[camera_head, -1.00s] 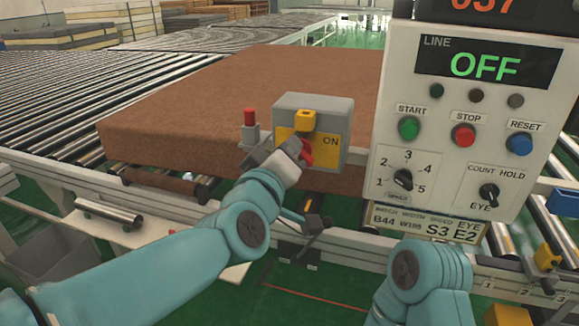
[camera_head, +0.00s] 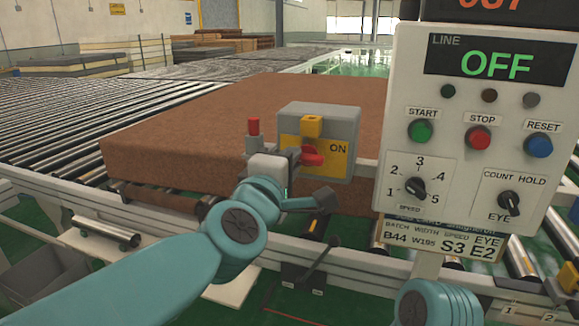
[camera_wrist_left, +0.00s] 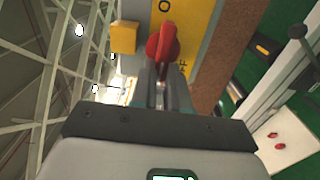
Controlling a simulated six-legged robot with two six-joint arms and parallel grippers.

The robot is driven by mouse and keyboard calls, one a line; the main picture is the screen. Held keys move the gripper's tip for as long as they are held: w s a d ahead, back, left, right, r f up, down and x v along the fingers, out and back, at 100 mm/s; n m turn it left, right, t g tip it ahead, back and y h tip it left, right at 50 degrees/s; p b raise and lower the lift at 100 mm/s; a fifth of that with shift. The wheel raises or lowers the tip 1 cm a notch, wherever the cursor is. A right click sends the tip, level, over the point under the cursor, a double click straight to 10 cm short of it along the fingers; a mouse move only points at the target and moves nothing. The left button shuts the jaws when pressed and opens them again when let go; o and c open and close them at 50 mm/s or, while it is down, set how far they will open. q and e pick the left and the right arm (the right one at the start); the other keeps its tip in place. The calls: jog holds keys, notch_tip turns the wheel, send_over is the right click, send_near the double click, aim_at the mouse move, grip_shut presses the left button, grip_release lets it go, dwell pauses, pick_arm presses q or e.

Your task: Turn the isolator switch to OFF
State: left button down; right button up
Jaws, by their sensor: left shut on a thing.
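The isolator switch is a grey box (camera_head: 345,116) with a yellow plate (camera_head: 338,168) and a red handle (camera_head: 314,157). The word ON shows on the plate, right of the handle. The handle looks roughly level in the head view. My left gripper (camera_head: 294,156) comes from the left and is shut on the red handle. In the left wrist view the red handle (camera_wrist_left: 163,42) sits at the tips of my left fingers (camera_wrist_left: 161,80), against the yellow plate (camera_wrist_left: 200,30). The fingers partly hide the handle and plate. My right gripper is out of view.
The control panel (camera_head: 450,130), reading LINE OFF, is close on the right. A brown mattress (camera_head: 200,130) lies behind on the rollers.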

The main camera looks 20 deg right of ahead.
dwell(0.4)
pick_arm(q)
jog(key=c, duration=1.1)
grip_release()
jog(key=shift+s, duration=0.1)
jog(key=v, duration=1.6)
jog(key=shift+a, duration=0.1)
